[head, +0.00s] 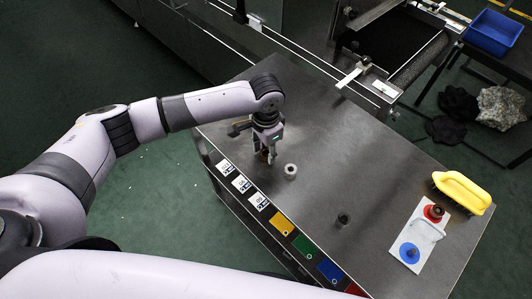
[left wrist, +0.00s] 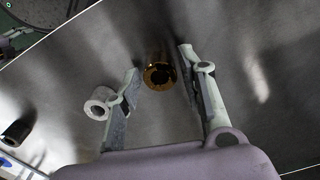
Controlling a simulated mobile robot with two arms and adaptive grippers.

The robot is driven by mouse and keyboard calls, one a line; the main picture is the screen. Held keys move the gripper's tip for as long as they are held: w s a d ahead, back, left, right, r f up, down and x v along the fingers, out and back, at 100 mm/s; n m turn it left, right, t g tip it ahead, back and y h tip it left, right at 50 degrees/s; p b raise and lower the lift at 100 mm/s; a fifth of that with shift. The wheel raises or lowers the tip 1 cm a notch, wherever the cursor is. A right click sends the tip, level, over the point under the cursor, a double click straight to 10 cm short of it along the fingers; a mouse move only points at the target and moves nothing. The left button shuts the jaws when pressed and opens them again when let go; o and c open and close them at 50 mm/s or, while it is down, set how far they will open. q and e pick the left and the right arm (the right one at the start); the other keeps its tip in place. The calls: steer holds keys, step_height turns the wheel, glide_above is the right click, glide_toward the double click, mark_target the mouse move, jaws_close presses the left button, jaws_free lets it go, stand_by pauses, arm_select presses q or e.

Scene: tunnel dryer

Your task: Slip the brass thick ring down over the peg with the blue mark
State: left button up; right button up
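The brass thick ring (left wrist: 160,75) lies on the steel table top in the left wrist view, between and just beyond the fingertips of my left gripper (left wrist: 161,62). The fingers are spread and do not visibly grip it. In the head view my left gripper (head: 267,156) points down low over the table's left part, largely hiding the brass ring. The peg with the blue mark (head: 410,254) stands on a white board (head: 425,244) at the table's right. No ring shows on it. My right gripper is not in view.
A pale grey ring (head: 290,171) lies close beside my left gripper. A dark ring-like piece (head: 343,219) lies mid-table. The board also has a red-marked peg (head: 433,212) and a white handle. A yellow handled tool (head: 462,192) lies behind the board. Coloured cards line the front edge.

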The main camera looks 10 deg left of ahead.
arm_select(q)
jaws_close()
steer(key=shift+r, duration=0.15)
stand_by(0.4)
